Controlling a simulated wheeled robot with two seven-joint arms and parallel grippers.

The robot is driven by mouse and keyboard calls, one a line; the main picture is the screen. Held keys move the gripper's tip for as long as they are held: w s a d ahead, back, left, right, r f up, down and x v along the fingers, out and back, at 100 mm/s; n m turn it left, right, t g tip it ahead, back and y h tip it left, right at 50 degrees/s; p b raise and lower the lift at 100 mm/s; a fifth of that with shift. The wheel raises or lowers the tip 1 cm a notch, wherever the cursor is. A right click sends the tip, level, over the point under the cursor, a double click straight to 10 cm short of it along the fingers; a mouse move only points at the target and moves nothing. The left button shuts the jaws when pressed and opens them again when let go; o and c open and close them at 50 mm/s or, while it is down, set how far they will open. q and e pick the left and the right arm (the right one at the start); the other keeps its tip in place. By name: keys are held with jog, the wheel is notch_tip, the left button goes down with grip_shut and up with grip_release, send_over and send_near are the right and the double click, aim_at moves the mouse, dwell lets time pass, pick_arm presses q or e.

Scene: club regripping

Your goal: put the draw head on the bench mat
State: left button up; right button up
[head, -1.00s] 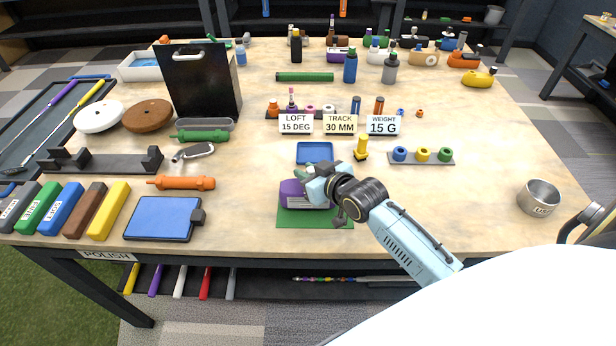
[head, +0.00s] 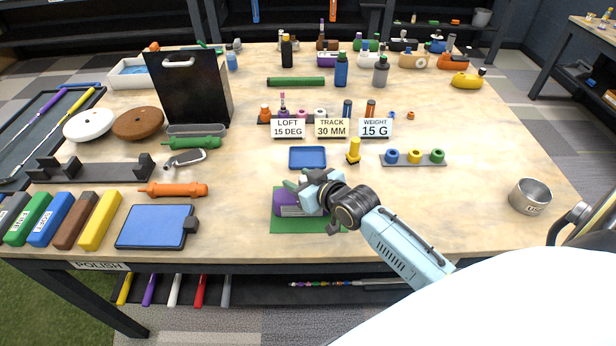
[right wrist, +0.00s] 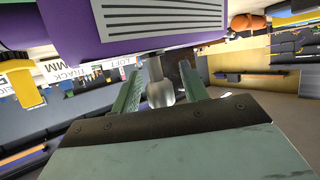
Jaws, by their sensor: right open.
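A purple club head (head: 285,203) with a grey ribbed face lies on the green bench mat (head: 290,226) at the front middle of the bench. No label on it is readable. My right gripper (head: 302,184) is over the mat, right at the head, and hides part of it. In the right wrist view the purple head (right wrist: 105,45) fills the top, with its silver neck (right wrist: 159,88) between the two green fingers of my right gripper (right wrist: 158,92). The fingers stand apart on either side of the neck, with visible gaps. My left gripper is not in view.
A small blue tray (head: 307,158) and a yellow peg (head: 354,151) stand behind the mat. Sign cards (head: 332,128) stand farther back. A blue pad (head: 150,228) lies left, a metal cup (head: 530,197) far right. Bench right of the mat is mostly clear.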

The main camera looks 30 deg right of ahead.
jog(key=p+v, duration=0.1)
jog(key=v, duration=1.1)
dwell(1.1)
jog(key=s+a+f+g, duration=0.1)
jog(key=s+a+g, duration=0.2)
jog(key=s, duration=0.3)
jog(key=s+a+f+g+h, duration=0.1)
jog(key=s+a+f+g, duration=0.1)
jog(key=s+g, duration=0.25)
jog(key=s+a+f+g, duration=0.1)
jog(key=s+a+g, duration=0.15)
jog(key=s, duration=0.45)
notch_tip(320, 180, down, 28)
jog(key=s+g+b, duration=0.1)
jog(key=s+b, duration=0.1)
jog(key=b, duration=0.1)
jog(key=s+d+f+n+g+b, duration=0.1)
jog(key=s+d+f+b, duration=0.1)
jog(key=s+f, duration=1.3)
notch_tip(320, 180, down, 2)
jog(key=shift+d+f+h, duration=0.1)
jog(key=shift+d+h, duration=0.2)
jog(key=shift+d, duration=0.05)
